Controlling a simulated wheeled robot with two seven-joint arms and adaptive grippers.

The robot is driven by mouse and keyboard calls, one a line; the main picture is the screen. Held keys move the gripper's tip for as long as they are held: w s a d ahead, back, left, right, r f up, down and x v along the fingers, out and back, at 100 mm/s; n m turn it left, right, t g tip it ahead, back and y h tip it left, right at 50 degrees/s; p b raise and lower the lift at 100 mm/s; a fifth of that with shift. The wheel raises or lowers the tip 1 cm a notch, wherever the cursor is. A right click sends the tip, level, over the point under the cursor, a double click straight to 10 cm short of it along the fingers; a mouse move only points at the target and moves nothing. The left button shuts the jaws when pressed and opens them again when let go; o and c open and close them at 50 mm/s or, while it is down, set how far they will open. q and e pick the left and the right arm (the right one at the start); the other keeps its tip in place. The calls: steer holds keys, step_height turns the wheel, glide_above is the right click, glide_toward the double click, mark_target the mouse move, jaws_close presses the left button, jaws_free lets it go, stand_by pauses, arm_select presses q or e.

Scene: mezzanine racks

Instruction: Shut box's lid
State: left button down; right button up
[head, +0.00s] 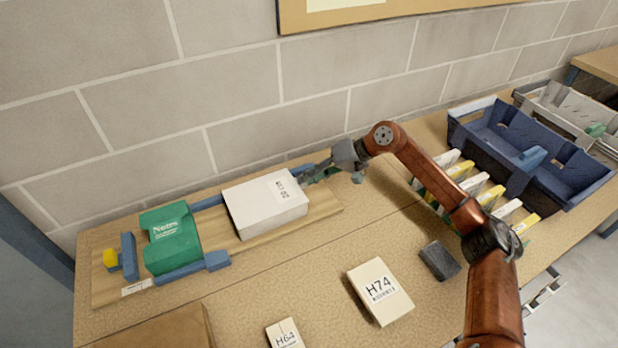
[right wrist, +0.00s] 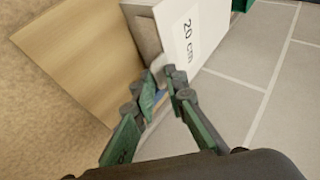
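A white box (head: 265,208) marked "20 cm" lies on a wooden board (head: 325,208) near the wall. Its marked white face (right wrist: 185,35) and a greyer side (right wrist: 145,38) show in the right wrist view. My right gripper (head: 318,174) is at the right end of this box, at its back corner. In the right wrist view my right gripper (right wrist: 167,80) has its fingertips close together at the box's edge. A bit of blue shows between the fingers, but I cannot tell whether they grip anything. My left gripper is not in view.
A green box (head: 172,240) and blue clamp parts (head: 190,271) stand on the board at left. The wall (head: 235,80) is close behind.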

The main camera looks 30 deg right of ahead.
steer(key=f, duration=0.3)
steer(key=shift+s+d+g, duration=0.1)
steer(key=shift+s+g, duration=0.15)
steer(key=shift+g, duration=0.15)
steer(key=shift+r, duration=0.7)
step_height(320, 180, up, 11)
steer(key=shift+w+t, duration=0.25)
steer(key=shift+t, duration=0.05)
steer(key=shift+r, duration=0.15)
steer(key=shift+c, duration=0.6)
